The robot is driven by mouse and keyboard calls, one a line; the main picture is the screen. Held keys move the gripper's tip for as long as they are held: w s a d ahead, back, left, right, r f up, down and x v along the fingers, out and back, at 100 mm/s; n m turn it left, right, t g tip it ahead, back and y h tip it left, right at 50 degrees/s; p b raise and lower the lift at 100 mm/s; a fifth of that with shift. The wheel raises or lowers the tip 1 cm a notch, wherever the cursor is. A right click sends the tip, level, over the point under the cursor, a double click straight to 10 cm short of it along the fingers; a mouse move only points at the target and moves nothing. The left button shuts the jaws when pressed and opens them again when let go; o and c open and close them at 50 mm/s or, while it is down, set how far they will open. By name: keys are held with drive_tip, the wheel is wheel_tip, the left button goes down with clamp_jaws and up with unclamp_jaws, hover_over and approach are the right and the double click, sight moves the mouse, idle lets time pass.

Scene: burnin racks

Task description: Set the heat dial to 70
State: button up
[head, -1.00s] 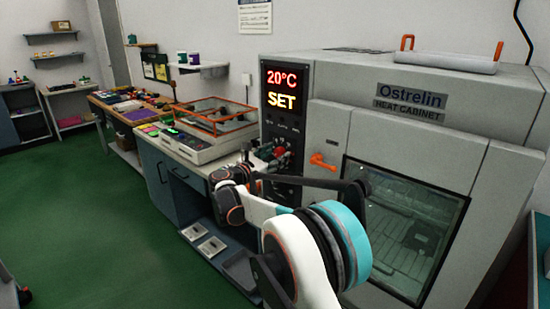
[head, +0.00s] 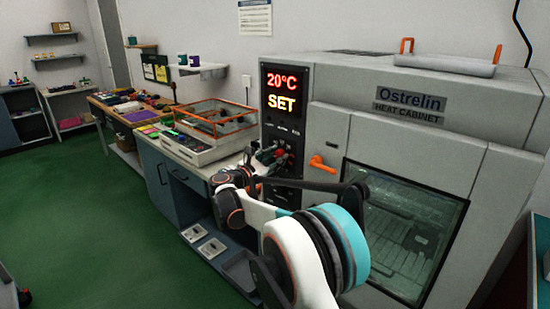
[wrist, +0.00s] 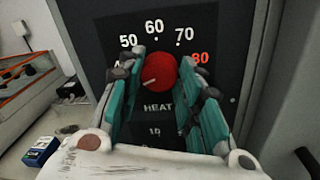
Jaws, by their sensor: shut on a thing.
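The red heat dial (wrist: 160,72) is in the middle of the wrist view, above the word HEAT, on the dark control panel (wrist: 95,22). The scale around it reads 50, 60, 70 and a red 80. A pale pointer mark on the dial lies toward its lower left, away from the 70. My gripper (wrist: 163,78) has its teal-padded fingers on both sides of the dial, shut on it. In the head view my gripper (head: 268,160) is at the panel, partly hiding the dial (head: 281,154). The display (head: 283,90) reads 20°C and SET.
The heat cabinet (head: 325,95) has an orange door handle (head: 322,164) close to the right of my gripper. A glass-topped case (head: 190,150) stands on the bench to the left. A small blue box (wrist: 40,151) lies at lower left. Green floor is open at left.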

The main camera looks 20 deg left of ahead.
drive_tip(key=m, duration=0.3)
drive_tip(key=shift+m+p, duration=0.3)
drive_tip(key=shift+p, duration=0.1)
drive_tip(key=m, duration=0.4)
drive_tip(key=shift+f+m+h+p, duration=0.1)
drive_tip(key=shift+m+h+p, duration=0.25)
drive_tip(key=shift+m+h, duration=0.05)
drive_tip(key=m, duration=0.7)
drive_tip(key=shift+f+m+h+p, duration=0.1)
drive_tip(key=shift+m+h+p, duration=0.2)
drive_tip(key=shift+m+p, duration=0.1)
drive_tip(key=m, duration=0.4)
drive_tip(key=shift+h, duration=0.3)
drive_tip(key=m, duration=0.3)
drive_tip(key=shift+a+m+g, duration=0.1)
drive_tip(key=shift+m+g, duration=0.2)
drive_tip(key=shift+m, duration=0.1)
drive_tip(key=m, duration=0.3)
drive_tip(key=shift+m+h+p, duration=0.3)
drive_tip(key=shift+p, duration=0.1)
drive_tip(key=shift+m, duration=1.9)
drive_tip(key=shift+g, duration=0.3)
